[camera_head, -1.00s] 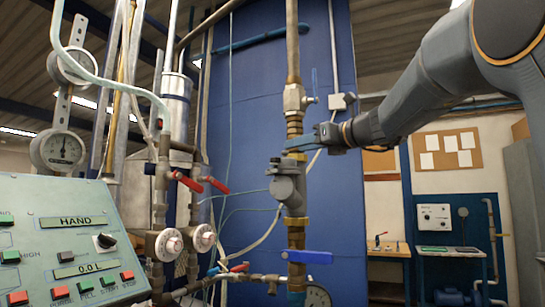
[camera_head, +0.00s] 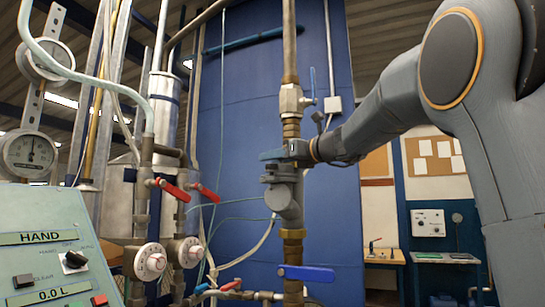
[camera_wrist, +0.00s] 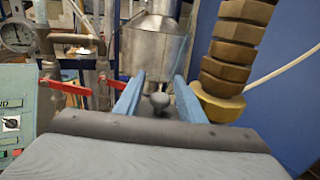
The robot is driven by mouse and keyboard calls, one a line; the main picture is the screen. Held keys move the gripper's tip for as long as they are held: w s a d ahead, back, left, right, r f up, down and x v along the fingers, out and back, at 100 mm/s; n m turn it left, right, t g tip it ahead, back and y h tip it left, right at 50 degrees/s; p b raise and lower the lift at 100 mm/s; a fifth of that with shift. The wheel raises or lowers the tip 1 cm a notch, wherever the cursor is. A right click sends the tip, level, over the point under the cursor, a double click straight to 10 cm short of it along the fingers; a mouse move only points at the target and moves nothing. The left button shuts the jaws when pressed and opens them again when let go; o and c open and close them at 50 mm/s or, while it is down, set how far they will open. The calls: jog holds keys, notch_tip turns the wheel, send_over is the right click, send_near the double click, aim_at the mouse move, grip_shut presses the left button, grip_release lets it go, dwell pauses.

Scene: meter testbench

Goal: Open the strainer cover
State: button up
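The grey strainer body (camera_head: 287,203) sits on the vertical pipe. Its short branch tilts up to the left and ends in a grey cover (camera_head: 279,178). My gripper (camera_head: 270,155) is level, just above the cover, with its blue fingers pointing left. In the wrist view my gripper (camera_wrist: 160,76) shows both fingers apart. A small grey knob (camera_wrist: 159,100), seemingly the cover's, appears between them, with visible space on both sides. I cannot tell whether a finger touches it. In the head view the fingers partly hide the cover's top.
Brass fittings (camera_wrist: 226,60) on the pipe stand close to the right finger. A blue valve lever (camera_head: 306,274) is below the strainer. Red-handled valves (camera_head: 172,190), a gauge (camera_head: 28,154) and a control panel (camera_head: 45,220) stand left. A metal tank (camera_wrist: 155,45) is behind.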

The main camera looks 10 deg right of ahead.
jog(key=shift+w+a, duration=0.25)
jog(key=shift+w, duration=0.35)
grip_shut()
